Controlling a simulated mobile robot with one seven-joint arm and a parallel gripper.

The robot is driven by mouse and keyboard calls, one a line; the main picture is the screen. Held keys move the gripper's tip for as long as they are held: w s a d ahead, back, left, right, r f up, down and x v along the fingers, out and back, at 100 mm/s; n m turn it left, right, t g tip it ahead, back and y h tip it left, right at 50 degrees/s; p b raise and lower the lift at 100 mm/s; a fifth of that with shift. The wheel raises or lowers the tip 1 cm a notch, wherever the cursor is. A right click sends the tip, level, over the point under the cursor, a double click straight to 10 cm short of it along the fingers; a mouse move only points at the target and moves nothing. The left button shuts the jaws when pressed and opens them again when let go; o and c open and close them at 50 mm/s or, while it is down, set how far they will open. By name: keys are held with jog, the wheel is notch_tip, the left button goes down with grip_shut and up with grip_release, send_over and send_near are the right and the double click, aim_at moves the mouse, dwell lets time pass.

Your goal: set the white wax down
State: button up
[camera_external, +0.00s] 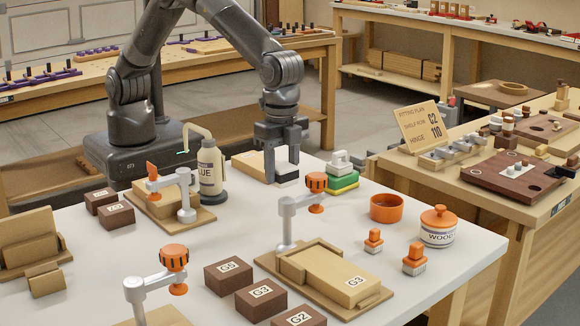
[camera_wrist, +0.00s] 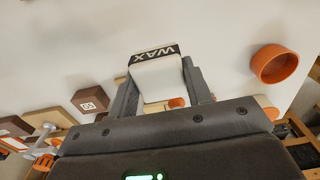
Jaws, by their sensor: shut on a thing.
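The white wax (camera_wrist: 157,78) is a white block with a black band lettered WAX. In the wrist view it sits between the two fingers of my gripper (camera_wrist: 163,92), which is shut on it. In the external view my gripper (camera_external: 283,168) points down over the far part of the white tabletop, and a bit of the wax (camera_external: 288,178) shows low between the fingers.
A tan block (camera_external: 250,164) is close behind my gripper. A green-and-white stack (camera_external: 342,178) stands just right, and a glue bottle (camera_external: 211,168) left. An orange clamp knob (camera_external: 316,182) rises in front. An orange bowl (camera_external: 387,208) is farther right. Some white tabletop (camera_external: 245,225) is bare.

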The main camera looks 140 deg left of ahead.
send_over(331, 221)
notch_tip(331, 221, down, 7)
jog(key=shift+r, duration=0.1)
jog(key=shift+f, duration=2.05)
jog(key=shift+f, duration=0.1)
jog(key=o, duration=1)
